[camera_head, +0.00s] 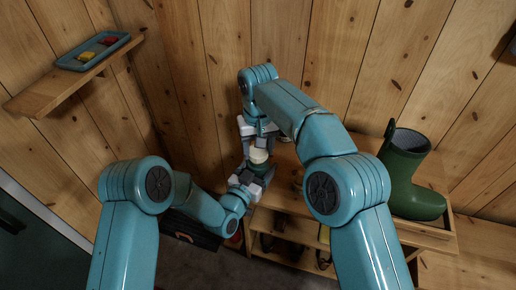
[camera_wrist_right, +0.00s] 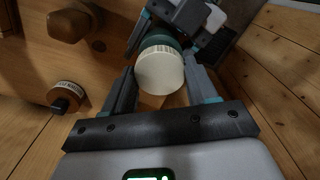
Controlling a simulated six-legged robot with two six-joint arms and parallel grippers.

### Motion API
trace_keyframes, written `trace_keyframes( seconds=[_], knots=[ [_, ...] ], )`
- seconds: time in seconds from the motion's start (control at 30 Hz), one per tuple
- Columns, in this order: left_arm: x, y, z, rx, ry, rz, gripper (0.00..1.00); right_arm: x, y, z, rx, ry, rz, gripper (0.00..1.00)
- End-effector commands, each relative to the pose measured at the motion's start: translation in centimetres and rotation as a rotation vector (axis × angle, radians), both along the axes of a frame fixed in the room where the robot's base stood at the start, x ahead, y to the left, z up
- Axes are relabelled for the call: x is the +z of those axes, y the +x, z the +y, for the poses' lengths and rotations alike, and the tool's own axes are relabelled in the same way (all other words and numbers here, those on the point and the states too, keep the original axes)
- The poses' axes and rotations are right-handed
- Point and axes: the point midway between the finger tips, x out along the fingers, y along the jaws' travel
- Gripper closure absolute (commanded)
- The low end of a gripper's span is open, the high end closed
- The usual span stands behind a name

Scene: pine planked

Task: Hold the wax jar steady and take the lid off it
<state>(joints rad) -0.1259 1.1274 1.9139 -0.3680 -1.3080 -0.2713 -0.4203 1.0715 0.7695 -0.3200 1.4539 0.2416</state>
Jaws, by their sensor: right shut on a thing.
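The wax jar has a dark green body (camera_head: 258,169) and a cream ribbed lid (camera_head: 259,155). In the right wrist view the lid (camera_wrist_right: 160,70) is between my right fingers, with the green body (camera_wrist_right: 162,39) directly behind it. I see no gap between lid and body. My right gripper (camera_head: 257,150) comes from above and is shut on the lid. My left gripper (camera_head: 253,178) is around the jar body from below and looks shut on it. It also shows in the right wrist view (camera_wrist_right: 178,30). The jar is held near the bench's left end.
A wooden bench (camera_head: 440,238) runs to the right, with a green boot (camera_head: 409,178) on it and shoes below. A dark labelled bottle (camera_wrist_right: 66,97) and a brown wooden object (camera_wrist_right: 68,25) are nearby. A wall shelf (camera_head: 60,88) at upper left carries a blue tray (camera_head: 72,65).

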Motion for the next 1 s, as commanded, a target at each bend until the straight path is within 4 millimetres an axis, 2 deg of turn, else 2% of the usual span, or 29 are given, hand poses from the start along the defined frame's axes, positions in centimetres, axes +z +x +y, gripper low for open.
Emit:
trace_keyframes(
  seconds=[0.2, 0.5, 0.77, 0.8, 0.87, 1.0],
  knots=[
    [0.1, 0.0, 0.0, 0.0, -0.001, -0.002, 1.0, 0.2, 0.0, 0.0, 0.0, 0.0, -0.001, 0.79],
    [0.0, 0.0, 0.0, 0.0, 0.0, -0.001, 1.0, 3.7, 0.1, 0.0, -0.001, 0.0, -0.002, 0.79],
    [0.1, 0.0, 0.0, 0.0, 0.0, -0.001, 1.0, 4.0, 0.0, 0.0, 0.0, 0.0, 0.0, 0.79],
    [0.1, 0.0, 0.0, 0.0, 0.0, -0.001, 0.18, 4.0, 0.0, 0.0, 0.0, 0.0, 0.0, 0.79],
    [0.0, 0.0, 0.0, 0.0, 0.0, -0.001, 0.02, 4.0, 0.0, 0.0, 0.0, 0.0, 0.0, 0.79],
    [0.0, 0.0, 0.0, 0.0, 0.0, -0.001, 0.02, 4.0, 0.0, 0.0, 0.0, 0.0, 0.0, 0.79]
  ],
)
